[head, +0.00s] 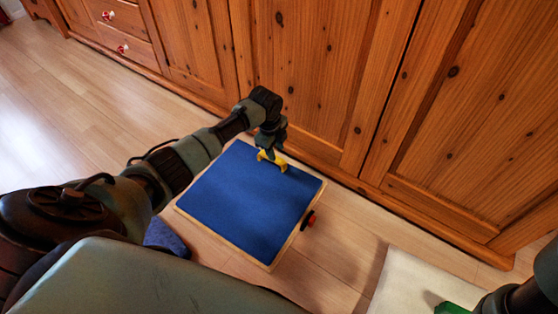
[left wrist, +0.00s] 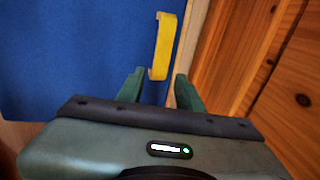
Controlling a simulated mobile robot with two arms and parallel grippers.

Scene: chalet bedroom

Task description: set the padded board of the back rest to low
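The padded board (head: 250,205) is a blue square pad with a light wooden edge, low in front of the wooden cupboard; its exact tilt is hard to tell. A yellow handle (head: 277,161) is at its far edge. It also shows in the left wrist view (left wrist: 163,45). My left gripper (head: 270,150) is right at this handle. In the left wrist view my left gripper (left wrist: 158,82) has its fingers apart, with the handle's near end between or just beyond the tips. Contact cannot be told. A red and black knob (head: 309,220) is at the board's right side. My right gripper is not clearly seen.
The wooden cupboard (head: 320,80) stands close behind the board. Another blue padded piece (head: 165,237) shows partly behind my left arm. A pale mat (head: 415,283) with a green thing (head: 451,308) lies at lower right. Wooden floor is free at left.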

